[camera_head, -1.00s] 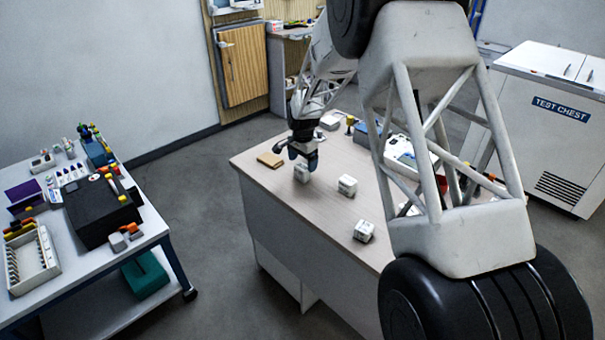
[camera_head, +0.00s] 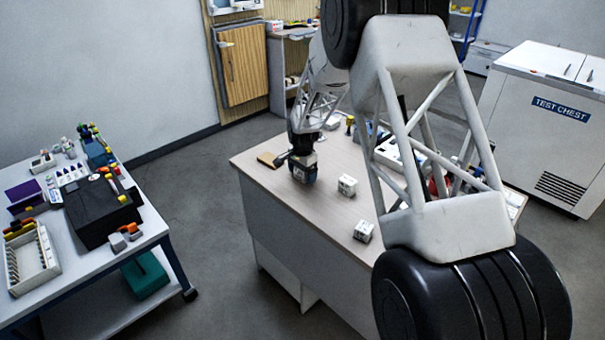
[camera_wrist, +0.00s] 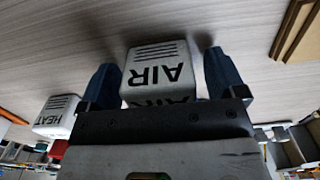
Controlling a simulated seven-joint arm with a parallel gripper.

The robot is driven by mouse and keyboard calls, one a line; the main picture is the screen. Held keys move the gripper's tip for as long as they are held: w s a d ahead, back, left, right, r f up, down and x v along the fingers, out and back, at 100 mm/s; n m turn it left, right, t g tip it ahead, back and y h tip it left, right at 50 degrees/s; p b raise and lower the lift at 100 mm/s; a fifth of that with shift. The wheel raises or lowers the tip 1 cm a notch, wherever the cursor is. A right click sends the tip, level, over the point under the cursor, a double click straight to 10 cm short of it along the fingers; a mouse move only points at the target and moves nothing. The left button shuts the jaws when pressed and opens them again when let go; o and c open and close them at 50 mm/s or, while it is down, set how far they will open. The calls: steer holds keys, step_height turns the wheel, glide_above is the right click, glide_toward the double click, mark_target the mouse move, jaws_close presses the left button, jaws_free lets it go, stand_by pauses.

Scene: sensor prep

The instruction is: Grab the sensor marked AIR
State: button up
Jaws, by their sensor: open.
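The white sensor marked AIR (camera_wrist: 156,72) sits between the two blue fingertips of my gripper (camera_wrist: 163,80) in the wrist view, its lettering upside down there. The fingers stand open on either side of it, with a narrow gap showing at each side. In the head view my gripper (camera_head: 303,172) is low over the desk's left part and hides that sensor. A second white sensor, marked HEAT (camera_wrist: 58,115), is at the left of the wrist view, apart from the fingers.
On the desk (camera_head: 270,185), two white sensors, one nearer the middle (camera_head: 347,185) and one closer to the front edge (camera_head: 363,231), stand to the right of my gripper. A brown wooden piece (camera_head: 268,159) lies close behind it. A cart (camera_head: 150,215) with trays stands left.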

stand_by(0.5)
steer(key=c, duration=1)
steer(key=shift+r, duration=0.1)
steer(key=shift+r, duration=4.95)
